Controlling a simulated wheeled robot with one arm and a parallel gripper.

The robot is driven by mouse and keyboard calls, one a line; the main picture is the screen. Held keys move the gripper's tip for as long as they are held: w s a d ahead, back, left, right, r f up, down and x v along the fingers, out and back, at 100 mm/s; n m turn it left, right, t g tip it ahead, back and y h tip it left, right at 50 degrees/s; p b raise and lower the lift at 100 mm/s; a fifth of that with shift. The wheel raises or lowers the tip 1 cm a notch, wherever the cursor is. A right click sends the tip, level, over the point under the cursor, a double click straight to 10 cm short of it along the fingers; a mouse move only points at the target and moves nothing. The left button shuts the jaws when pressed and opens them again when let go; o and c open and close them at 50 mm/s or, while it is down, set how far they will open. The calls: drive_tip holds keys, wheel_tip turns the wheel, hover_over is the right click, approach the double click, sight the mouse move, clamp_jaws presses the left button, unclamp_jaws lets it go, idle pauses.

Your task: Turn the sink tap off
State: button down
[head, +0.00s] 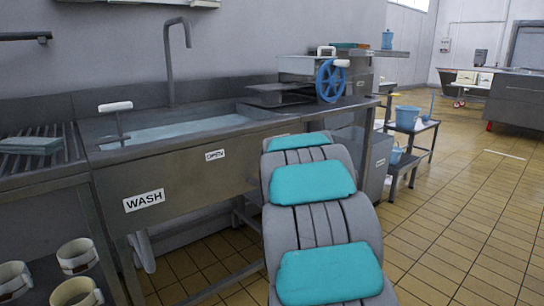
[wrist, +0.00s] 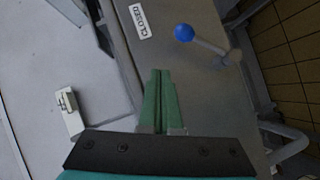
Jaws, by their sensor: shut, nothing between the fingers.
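In the head view the sink (head: 165,165) has a tall grey spout (head: 170,60) at its back; I see no stream below it. Pale blue water (head: 180,130) lies in the basin. A lever with a white handle (head: 115,106) stands at its left. The front panel bears an OPEN label (head: 214,154). In the wrist view my gripper (wrist: 158,72) has its green fingers together and empty. A CLOSED label (wrist: 139,20) lies beyond the fingertips. A lever with a blue ball knob (wrist: 185,32) is up and right of them, apart from them. My arm hides the gripper in the head view.
A WASH label (head: 144,200) marks the sink front. A blue wheel (head: 331,81) stands at the counter's right end. Cups (head: 78,255) sit on a low shelf at left. A bench with a bucket (head: 407,117) is at right. Tiled floor (head: 470,200) is open there.

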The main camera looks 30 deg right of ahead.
drive_tip(key=shift+r+v, duration=0.25)
drive_tip(key=shift+v, duration=1.35)
drive_tip(key=shift+d, duration=0.1)
drive_tip(key=s+a+f+m+g+y, duration=0.2)
drive_tip(key=s+a+f+m+g, duration=0.15)
drive_tip(key=s+a+f, duration=0.5)
drive_tip(key=s+a+f+m+g+y, duration=0.25)
drive_tip(key=s+a+f+g, duration=0.25)
drive_tip(key=s+a, duration=0.6)
drive_tip(key=s+a+f+m+g, duration=0.1)
drive_tip(key=s+a+f+g, duration=0.1)
drive_tip(key=s+a, duration=0.3)
drive_tip(key=s+a+f+g+y, duration=0.1)
drive_tip(key=s+a, duration=0.4)
drive_tip(key=s, duration=0.8)
drive_tip(key=s+a+f+m+g+y, duration=0.1)
drive_tip(key=s+a+f+g, duration=0.2)
drive_tip(key=s, duration=0.6)
drive_tip(key=a+g, duration=0.1)
drive_tip(key=a, duration=0.1)
drive_tip(key=shift+s+a+f+m, duration=0.15)
drive_tip(key=shift+a+f+m, duration=0.15)
drive_tip(key=shift+a+f, duration=0.05)
drive_tip(key=shift+y, duration=0.25)
